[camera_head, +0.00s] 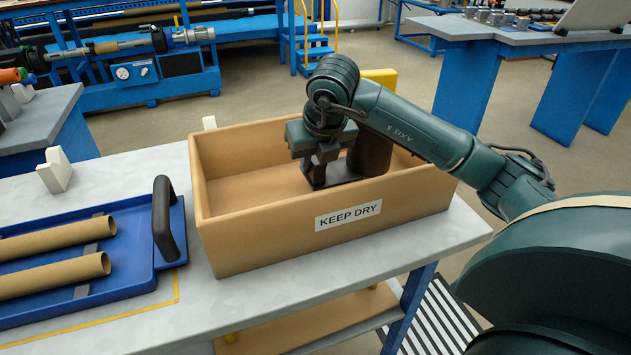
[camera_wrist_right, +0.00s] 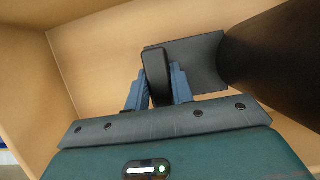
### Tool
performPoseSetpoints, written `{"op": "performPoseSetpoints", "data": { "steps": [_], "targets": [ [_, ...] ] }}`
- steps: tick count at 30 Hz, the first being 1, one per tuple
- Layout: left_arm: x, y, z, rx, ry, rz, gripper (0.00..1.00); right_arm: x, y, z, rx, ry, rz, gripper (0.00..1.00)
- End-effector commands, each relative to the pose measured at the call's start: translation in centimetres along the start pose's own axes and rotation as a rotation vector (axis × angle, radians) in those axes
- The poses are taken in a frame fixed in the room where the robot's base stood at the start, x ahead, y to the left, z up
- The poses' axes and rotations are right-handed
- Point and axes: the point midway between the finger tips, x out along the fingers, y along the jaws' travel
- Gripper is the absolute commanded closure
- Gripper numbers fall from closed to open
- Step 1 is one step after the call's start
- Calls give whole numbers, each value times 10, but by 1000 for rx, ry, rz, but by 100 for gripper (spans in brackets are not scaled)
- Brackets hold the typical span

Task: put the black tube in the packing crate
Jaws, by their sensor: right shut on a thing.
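The packing crate (camera_head: 240,236) is an open tan box labelled KEEP DRY on the grey table. The black tube (camera_head: 372,154) is a dark, brownish-black cylinder inside the crate's outline, towards its right end. In the right wrist view the tube (camera_wrist_right: 282,60) is at the upper right. A flat dark plate with an upright black grip piece extends from beside it. My right gripper (camera_head: 318,166) is over the crate and shut on that grip piece; its fingers also show in the right wrist view (camera_wrist_right: 157,88). Whether the tube touches the crate floor is unclear. My left gripper is not in view.
A blue tray (camera_head: 140,268) with brown tubes (camera_head: 55,275) and a black handle (camera_head: 163,218) lies left of the crate. A small white stand (camera_head: 55,172) is behind the tray. The crate's left half is empty. A yellow object (camera_head: 381,77) is behind the crate.

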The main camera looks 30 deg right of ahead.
Motion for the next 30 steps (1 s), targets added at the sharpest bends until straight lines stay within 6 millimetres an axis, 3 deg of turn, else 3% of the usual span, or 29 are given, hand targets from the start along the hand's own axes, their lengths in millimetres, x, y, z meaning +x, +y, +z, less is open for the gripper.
{"op": "performPoseSetpoints", "data": {
  "steps": [10, 20, 21, 28, 30],
  "targets": [
    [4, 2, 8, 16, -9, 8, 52, 36, 0, -15, -1, 1, -2, 100],
    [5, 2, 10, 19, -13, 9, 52, 39, 0, -16, 0, -2, 0, 100],
    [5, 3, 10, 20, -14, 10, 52, 40, 0, -16, 0, -1, 0, 75],
    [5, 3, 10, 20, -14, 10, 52, 39, 0, -16, 0, -1, 0, 56],
    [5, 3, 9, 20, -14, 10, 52, 39, 0, -16, 0, -1, 0, 55]
  ]
}}
